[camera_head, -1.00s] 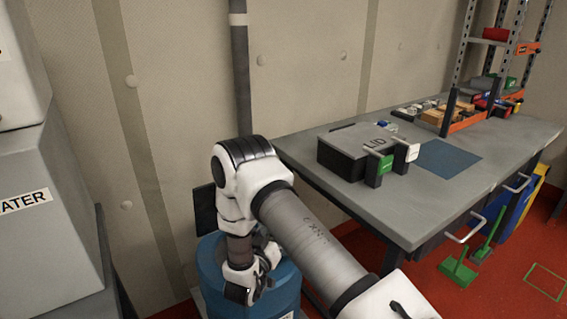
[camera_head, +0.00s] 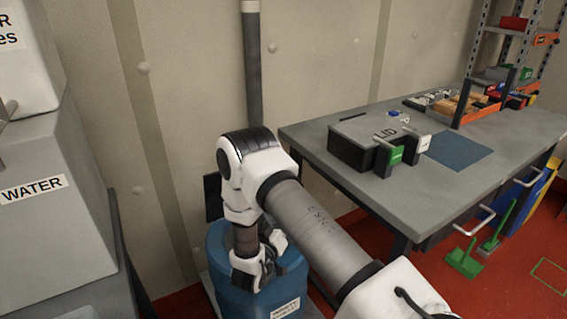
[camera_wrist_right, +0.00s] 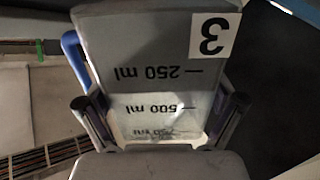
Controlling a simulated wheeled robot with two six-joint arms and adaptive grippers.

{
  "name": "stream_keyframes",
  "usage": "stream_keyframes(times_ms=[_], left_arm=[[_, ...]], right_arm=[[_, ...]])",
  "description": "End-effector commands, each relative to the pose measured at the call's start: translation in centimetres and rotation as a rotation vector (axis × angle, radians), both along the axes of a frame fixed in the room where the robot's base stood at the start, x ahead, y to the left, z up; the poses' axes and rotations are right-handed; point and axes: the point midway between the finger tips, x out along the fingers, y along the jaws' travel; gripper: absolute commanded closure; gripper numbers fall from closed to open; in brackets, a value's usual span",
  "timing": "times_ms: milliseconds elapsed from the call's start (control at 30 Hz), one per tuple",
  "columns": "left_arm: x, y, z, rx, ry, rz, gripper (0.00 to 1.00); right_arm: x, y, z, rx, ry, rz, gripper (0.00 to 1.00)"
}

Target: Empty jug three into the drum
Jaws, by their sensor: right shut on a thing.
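Jug three (camera_wrist_right: 150,45) is a grey container with a white label reading 3 and printed volume marks, all upside down in the right wrist view. It has a blue handle (camera_wrist_right: 74,52) at its left. My right gripper (camera_wrist_right: 160,112) is shut on the jug, one finger on each side. In the head view my right gripper (camera_head: 257,270) points down over the blue drum (camera_head: 226,296). The jug is not discernible there, and the drum's opening is mostly hidden by my arm. My left gripper is not in view.
A grey workbench (camera_head: 390,205) stands to the right, holding a black box with a grey lid (camera_head: 365,135), a blue mat (camera_head: 455,150) and small parts. A grey cabinet labelled WATER (camera_head: 55,235) stands at left. A wall is close behind the drum.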

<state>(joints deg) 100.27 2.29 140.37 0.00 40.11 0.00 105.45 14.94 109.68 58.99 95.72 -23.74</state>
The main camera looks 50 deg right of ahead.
Motion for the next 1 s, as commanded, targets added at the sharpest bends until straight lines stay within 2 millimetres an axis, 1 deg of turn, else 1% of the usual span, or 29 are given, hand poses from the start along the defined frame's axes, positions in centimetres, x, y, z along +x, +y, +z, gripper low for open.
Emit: stream_keyframes(times_ms=[600,1000], left_arm=[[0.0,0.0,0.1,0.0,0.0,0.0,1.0],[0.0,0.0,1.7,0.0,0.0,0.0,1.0]], right_arm=[[0.0,0.0,0.1,-0.002,-0.001,0.0,0.62],[-0.1,-0.1,1.1,-0.026,0.08,0.0,0.62]])
